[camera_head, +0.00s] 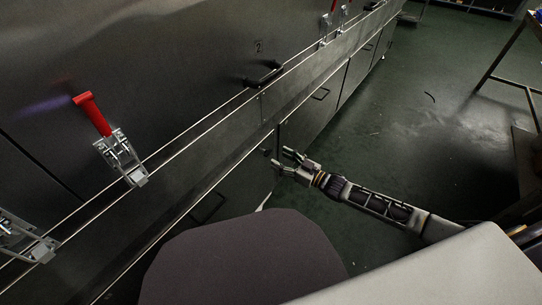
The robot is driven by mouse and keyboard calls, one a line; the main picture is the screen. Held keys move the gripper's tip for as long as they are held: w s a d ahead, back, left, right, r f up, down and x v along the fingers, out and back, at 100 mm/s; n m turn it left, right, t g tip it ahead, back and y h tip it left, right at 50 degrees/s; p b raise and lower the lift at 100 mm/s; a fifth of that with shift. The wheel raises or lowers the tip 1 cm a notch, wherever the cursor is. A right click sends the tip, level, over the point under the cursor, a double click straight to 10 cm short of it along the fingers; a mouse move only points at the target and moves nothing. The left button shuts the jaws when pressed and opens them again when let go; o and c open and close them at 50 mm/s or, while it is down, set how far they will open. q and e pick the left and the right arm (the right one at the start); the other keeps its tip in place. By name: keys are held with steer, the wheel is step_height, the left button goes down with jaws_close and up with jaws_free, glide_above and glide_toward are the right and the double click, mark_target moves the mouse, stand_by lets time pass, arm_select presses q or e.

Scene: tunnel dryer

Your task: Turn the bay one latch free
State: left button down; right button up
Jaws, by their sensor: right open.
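A toggle latch with a red handle (95,115) is mounted on the long dark metal dryer at the left. Its handle stands up and its silver base (118,152) sits over the ledge. A second silver latch (22,238) is cut off by the left edge, and no red handle shows on it. No bay one label shows, so I cannot tell which latch is bay one's. My right gripper (279,157) is open and empty, in front of the lower cabinets, well right of both latches and apart from them. My left gripper is not in view.
A panel marked 2 (258,46) has a black handle (264,75). More red-handled latches (326,30) are farther along the dryer. Green floor (420,120) lies open to the right, with a metal-legged table (510,55) at the right edge.

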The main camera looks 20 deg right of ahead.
mark_target(270, 153)
steer(key=shift+b+x, duration=1)
steer(key=shift+x, duration=1.7)
steer(key=c, duration=1)
